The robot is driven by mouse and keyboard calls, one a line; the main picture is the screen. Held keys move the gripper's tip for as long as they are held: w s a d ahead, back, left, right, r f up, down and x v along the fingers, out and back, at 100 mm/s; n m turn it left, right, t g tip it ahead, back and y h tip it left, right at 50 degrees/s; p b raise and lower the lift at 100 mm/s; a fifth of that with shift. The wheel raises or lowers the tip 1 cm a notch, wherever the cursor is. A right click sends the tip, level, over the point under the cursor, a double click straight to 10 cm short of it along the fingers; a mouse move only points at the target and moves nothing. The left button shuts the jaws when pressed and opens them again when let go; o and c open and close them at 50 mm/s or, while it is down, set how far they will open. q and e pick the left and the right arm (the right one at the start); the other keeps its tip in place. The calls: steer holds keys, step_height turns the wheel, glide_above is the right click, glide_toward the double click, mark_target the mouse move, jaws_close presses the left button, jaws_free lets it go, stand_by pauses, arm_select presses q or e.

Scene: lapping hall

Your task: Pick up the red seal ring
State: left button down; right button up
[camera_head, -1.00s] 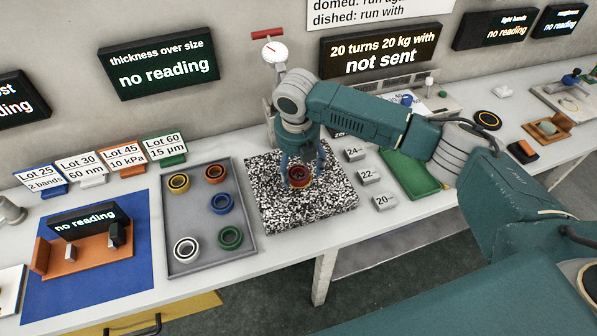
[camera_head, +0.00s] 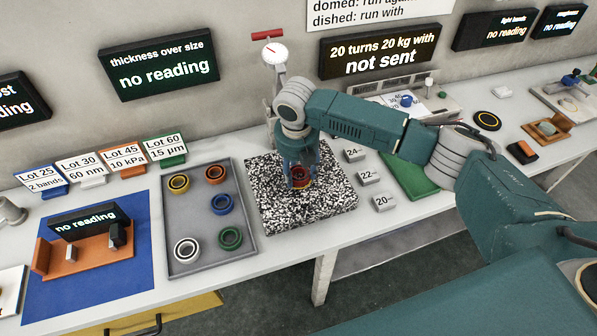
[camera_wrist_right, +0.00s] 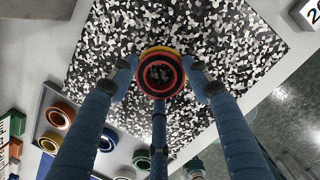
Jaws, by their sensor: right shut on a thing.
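The red seal ring (camera_head: 300,173) is on the black-and-white speckled plate (camera_head: 275,213). In the right wrist view the red ring (camera_wrist_right: 160,73) is between the fingers, with a yellow-orange edge showing at its top. My right gripper (camera_head: 300,180) reaches down from above and is shut on the ring, its fingers hiding part of it. In the right wrist view the fingers (camera_wrist_right: 162,80) meet the ring from its sides and from below in the picture. I cannot tell any gap between ring and plate. My left gripper is not in view.
A grey tray (camera_head: 197,262) left of the plate holds yellow, orange, blue, white and green rings. Small numbered blocks (camera_head: 369,177) and a green mat (camera_head: 412,178) lie to the right. A dial gauge (camera_head: 275,54) stands behind my right gripper.

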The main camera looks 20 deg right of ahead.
step_height(320, 180, up, 28)
steer(key=b, duration=0.2)
steer(key=shift+b, duration=0.35)
